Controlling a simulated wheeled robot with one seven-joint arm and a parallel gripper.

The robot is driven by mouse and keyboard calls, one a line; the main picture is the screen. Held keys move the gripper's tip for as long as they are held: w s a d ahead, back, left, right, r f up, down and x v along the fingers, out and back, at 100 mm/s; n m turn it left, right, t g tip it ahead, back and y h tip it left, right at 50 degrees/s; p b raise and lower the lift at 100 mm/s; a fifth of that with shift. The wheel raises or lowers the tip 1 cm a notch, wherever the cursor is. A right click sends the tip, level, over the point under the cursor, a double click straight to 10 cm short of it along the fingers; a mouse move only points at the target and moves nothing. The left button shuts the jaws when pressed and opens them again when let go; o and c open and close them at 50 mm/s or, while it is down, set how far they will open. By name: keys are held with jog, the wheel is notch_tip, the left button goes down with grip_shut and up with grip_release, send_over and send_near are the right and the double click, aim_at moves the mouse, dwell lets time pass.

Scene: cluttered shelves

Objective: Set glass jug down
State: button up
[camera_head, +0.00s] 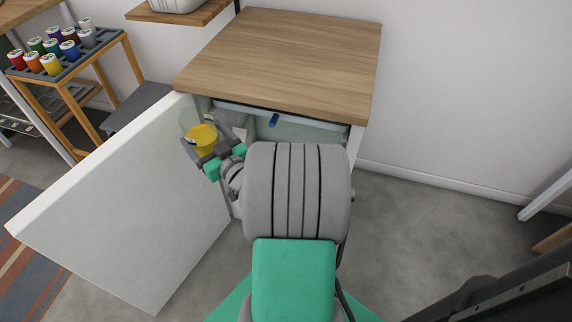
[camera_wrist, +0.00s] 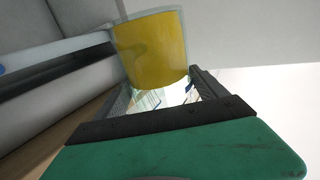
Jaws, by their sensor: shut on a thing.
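The glass jug (camera_head: 203,136) holds something yellow and is at the front left of the open cabinet, near the inner side of its door. It also shows in the wrist view (camera_wrist: 150,48), upright or slightly tilted, with its clear wall around the yellow content. My gripper (camera_head: 204,147) is shut on the jug. In the wrist view its dark fingers (camera_wrist: 162,97) lie on both sides of the jug's lower part. The jug's base is hidden, so I cannot tell whether it touches a surface.
The cabinet has a wooden top (camera_head: 285,55) and a white door (camera_head: 130,205) swung open to the left. A drawer or rail with a blue handle (camera_head: 274,120) sits under the top. Bare floor (camera_head: 420,215) lies right.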

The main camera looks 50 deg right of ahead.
jog(key=s+d+f+m+g+h+b, duration=0.3)
jog(key=d+f+m+h+b, duration=0.3)
jog(key=d+f+b, duration=1.15)
jog(key=s+d+m+g+h+p, duration=0.2)
jog(key=s+d+h, duration=0.1)
jog(key=d, duration=0.5)
jog(key=s+d+m+g+h+p, duration=0.1)
jog(key=s+d+g+h, duration=0.15)
jog(key=d, duration=0.55)
jog(key=f+b, duration=0.2)
jog(key=f, duration=0.3)
jog(key=f+b, duration=0.2)
jog(key=f, duration=0.3)
jog(key=shift+s+d, duration=0.1)
jog(key=shift+s, duration=0.1)
jog(key=shift+f, duration=0.2)
jog(key=o, duration=2)
jog(key=shift+f, duration=0.1)
